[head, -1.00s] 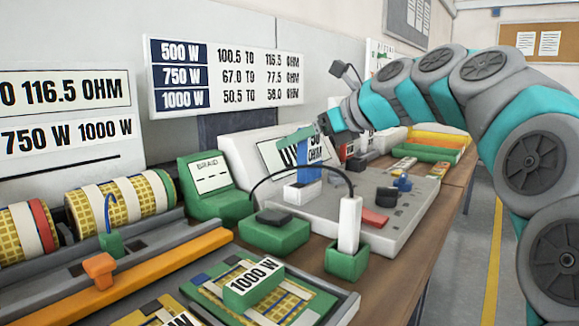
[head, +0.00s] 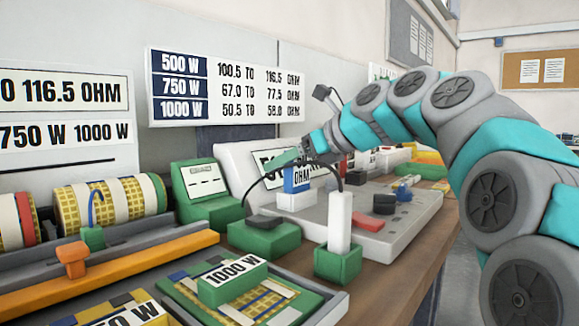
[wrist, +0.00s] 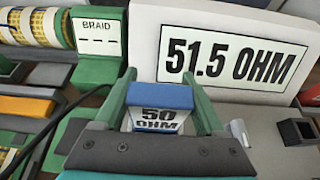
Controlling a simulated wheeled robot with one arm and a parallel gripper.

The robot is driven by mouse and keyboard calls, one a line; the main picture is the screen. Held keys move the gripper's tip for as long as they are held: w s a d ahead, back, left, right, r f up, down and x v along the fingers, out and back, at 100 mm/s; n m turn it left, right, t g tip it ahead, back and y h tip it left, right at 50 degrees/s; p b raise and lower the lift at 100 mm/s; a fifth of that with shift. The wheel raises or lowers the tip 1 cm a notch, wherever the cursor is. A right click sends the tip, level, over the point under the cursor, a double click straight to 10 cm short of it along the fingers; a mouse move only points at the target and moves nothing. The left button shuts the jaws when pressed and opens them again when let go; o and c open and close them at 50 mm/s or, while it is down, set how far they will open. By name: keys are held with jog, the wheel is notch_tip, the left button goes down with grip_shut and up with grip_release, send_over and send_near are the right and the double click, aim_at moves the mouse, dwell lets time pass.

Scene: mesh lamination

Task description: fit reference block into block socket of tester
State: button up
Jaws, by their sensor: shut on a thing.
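The reference block (wrist: 158,112) is blue with a white label reading 50 OHM. My gripper (wrist: 160,88) is shut on it, with a green finger on either side in the wrist view. In the head view the block (head: 297,179) is upright, directly above or partly in a white housing (head: 296,201) at the left of the grey tester (head: 375,228). I cannot tell how deep it sits, and the socket opening is hidden. My gripper (head: 301,158) is at the block's top. The tester's display (wrist: 232,60) reads 51.5 OHM.
A green BRAID box (head: 205,190) stands left of the tester. A green clamp base (head: 264,236) and a green base with a white post (head: 339,240) stand in front, joined by a black cable. A 1000 W block (head: 232,280) lies on a tray at the front.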

jog(key=o, duration=1.6)
jog(key=shift+f, duration=0.1)
jog(key=shift+c, duration=0.2)
jog(key=shift+s+d+r, duration=0.15)
jog(key=shift+d+r, duration=0.05)
jog(key=shift+r, duration=0.1)
jog(key=p+v, duration=0.1)
jog(key=v, duration=1)
jog(key=shift+d+p, duration=0.2)
jog(key=shift+p, duration=0.2)
jog(key=shift+s, duration=0.2)
